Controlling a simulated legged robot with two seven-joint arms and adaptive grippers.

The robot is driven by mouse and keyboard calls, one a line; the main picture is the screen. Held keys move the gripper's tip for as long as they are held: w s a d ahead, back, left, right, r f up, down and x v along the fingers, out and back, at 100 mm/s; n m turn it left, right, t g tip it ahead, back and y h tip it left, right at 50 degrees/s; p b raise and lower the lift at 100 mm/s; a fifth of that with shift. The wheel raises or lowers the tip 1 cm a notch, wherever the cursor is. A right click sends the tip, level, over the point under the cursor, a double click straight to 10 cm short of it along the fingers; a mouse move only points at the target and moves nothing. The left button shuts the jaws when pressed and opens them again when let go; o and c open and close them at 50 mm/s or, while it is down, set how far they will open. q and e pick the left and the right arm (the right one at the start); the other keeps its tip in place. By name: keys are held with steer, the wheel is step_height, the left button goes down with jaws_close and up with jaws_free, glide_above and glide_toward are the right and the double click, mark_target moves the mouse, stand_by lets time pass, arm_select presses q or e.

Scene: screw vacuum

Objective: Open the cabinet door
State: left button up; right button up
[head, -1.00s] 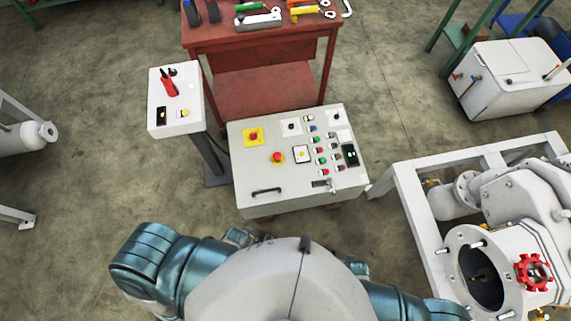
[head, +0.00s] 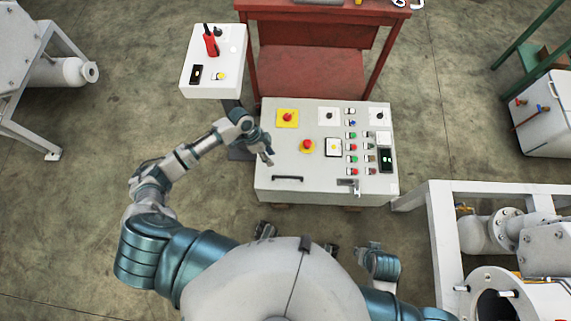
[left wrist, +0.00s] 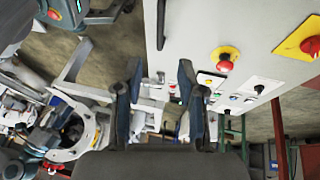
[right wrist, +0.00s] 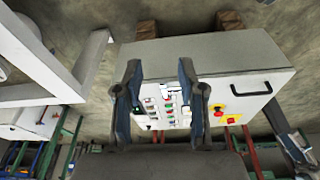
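The cabinet (head: 320,165) is a pale grey box with buttons on its panel, a dark bar handle (head: 287,178) at the lower left and a latch (head: 350,186) at the lower right. Its door looks closed. My left gripper (head: 266,153) is over the cabinet's left edge, apart from the handle. In the left wrist view its fingers (left wrist: 160,95) are spread and empty, and the handle (left wrist: 160,25) is above them. In the right wrist view my right gripper's fingers (right wrist: 160,95) are spread and empty, with the cabinet (right wrist: 215,62) ahead and the handle (right wrist: 251,89) to the right.
A small control pedestal (head: 212,75) stands beside the cabinet at the back left. A red workbench (head: 310,73) is behind it. A white frame with machinery (head: 440,230) stands at the right. Open floor (head: 80,190) lies to the left.

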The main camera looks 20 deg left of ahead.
arm_select(q)
steer(key=x, duration=0.3)
steer(key=b, duration=0.3)
glide_above(282, 174)
steer(key=s, duration=0.2)
step_height(282, 174, down, 9)
steer(key=shift+w+f, duration=0.1)
steer(key=shift+f, duration=0.05)
steer(key=shift+d+f, duration=0.4)
steer(key=shift+d, duration=0.2)
steer(key=shift+a, duration=0.3)
jaws_close()
arm_select(e)
steer(key=w+a+r+t+y, duration=0.1)
steer(key=w+a+t, duration=0.1)
steer(key=w, duration=0.3)
steer(key=w+a+r+t, duration=0.2)
steer(key=w+t, duration=0.2)
steer(key=w, duration=0.2)
steer(key=shift+a+t+y, duration=0.25)
steer(key=shift+t+y, duration=0.05)
steer(key=shift+y, duration=0.1)
